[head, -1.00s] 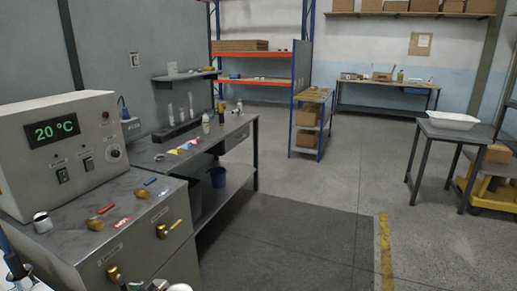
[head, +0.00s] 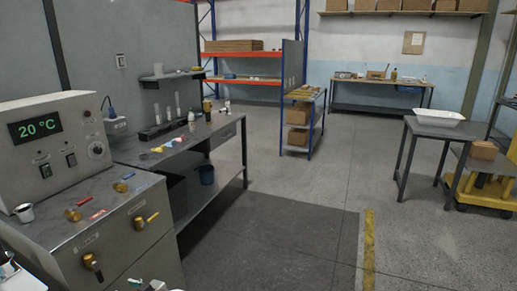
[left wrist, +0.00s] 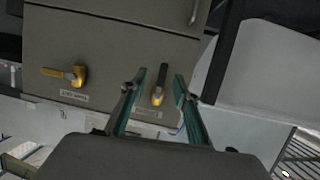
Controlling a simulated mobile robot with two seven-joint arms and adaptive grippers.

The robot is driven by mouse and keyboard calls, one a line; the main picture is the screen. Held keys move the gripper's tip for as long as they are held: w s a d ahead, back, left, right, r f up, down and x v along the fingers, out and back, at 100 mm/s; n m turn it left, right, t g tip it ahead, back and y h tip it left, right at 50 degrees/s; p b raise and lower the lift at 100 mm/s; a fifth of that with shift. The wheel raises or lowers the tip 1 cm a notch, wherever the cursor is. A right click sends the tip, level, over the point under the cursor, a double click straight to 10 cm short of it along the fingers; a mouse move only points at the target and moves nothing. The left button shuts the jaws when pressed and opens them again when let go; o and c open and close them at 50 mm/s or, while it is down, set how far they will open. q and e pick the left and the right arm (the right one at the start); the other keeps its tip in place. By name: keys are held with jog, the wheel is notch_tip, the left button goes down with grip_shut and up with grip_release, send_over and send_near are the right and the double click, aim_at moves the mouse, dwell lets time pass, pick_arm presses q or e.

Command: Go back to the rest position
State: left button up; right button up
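My left gripper (left wrist: 160,92) shows in the left wrist view with its two teal fingers spread and nothing held between them. Beyond the fingers is the front of the grey cabinet (left wrist: 105,35) with two valve handles. One valve (left wrist: 157,96) appears in the gap between the fingers, apparently farther off. The other, yellow-handled valve (left wrist: 75,75) is to the left and lies crosswise. In the head view, the cabinet (head: 125,250) stands at lower left. Only unclear bits of my arms show along the bottom edge there. My right gripper is not seen.
A control box (head: 45,150) reading 20 °C and a small metal cup (head: 24,212) stand on the cabinet. A workbench (head: 205,135) adjoins it. A white tray (head: 438,117) is on a table (head: 425,130) at right. The floor (head: 300,215) between is clear.

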pick_arm(q)
jog(key=s+d+f+m+t+h, duration=0.1)
jog(key=s+d+m+t+h, duration=0.45)
jog(key=d+m+h, duration=0.2)
jog(key=s+d+m+t+h, duration=0.4)
jog(key=s+d+m+h, duration=0.25)
jog(key=d, duration=0.25)
jog(key=s+d+f+m+g, duration=0.1)
jog(key=s+d+g, duration=0.1)
jog(key=s, duration=0.7)
jog(key=s+d+f+m+g+h, duration=0.1)
jog(key=s+d, duration=0.4)
jog(key=s, duration=0.5)
jog(key=shift+s+d+f+m+g+h, duration=0.25)
jog(key=shift+m+g, duration=0.45)
jog(key=shift+g, duration=0.45)
jog(key=shift+w+r, duration=0.1)
jog(key=shift+a, duration=0.15)
jog(key=shift+c, duration=0.5)
